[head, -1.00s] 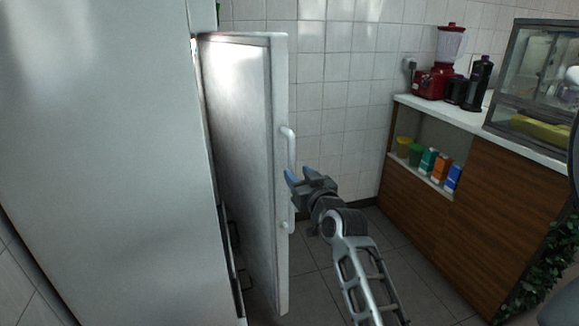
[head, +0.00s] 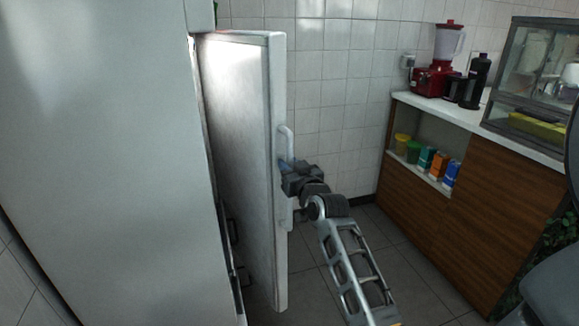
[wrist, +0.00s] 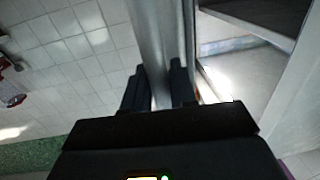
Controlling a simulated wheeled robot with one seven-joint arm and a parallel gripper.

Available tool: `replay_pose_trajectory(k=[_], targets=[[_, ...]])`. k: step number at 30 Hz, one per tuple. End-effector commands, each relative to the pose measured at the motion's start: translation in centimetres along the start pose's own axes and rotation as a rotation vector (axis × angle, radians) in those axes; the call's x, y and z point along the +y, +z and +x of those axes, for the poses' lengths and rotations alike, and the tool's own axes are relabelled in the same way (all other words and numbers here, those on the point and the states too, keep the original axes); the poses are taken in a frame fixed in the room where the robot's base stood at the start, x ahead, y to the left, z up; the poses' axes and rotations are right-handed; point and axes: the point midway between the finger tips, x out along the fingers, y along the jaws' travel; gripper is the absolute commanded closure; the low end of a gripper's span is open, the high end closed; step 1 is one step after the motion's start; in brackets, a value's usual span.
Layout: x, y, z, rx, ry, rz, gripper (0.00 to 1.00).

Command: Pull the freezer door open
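The freezer door (head: 240,150) stands swung out from the tall white freezer (head: 110,170), with a gap along its hinge side. Its pale bar handle (head: 288,140) is on the door's free edge side; its lower part is partly hidden by my gripper. My gripper (head: 284,166) is at the door's free edge by the handle, its blue fingertips against or just before it. Contact cannot be told.
A wooden counter (head: 425,225) stands at the right, with a red blender (head: 440,65), a glass case (head: 535,85) and several colourful containers on its shelf. Tiled floor is clear between door and counter. A tiled wall is behind.

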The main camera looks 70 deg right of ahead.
Motion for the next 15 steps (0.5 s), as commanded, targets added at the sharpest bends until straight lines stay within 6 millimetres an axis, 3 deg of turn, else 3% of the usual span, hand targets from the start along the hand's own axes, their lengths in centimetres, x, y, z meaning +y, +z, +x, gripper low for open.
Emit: replay_pose_trajectory(k=[5,15], targets=[[0.00,0.00,-0.02,0.000,0.000,0.000,1.00],[0.01,0.01,-0.02,0.000,0.000,0.000,1.00]])
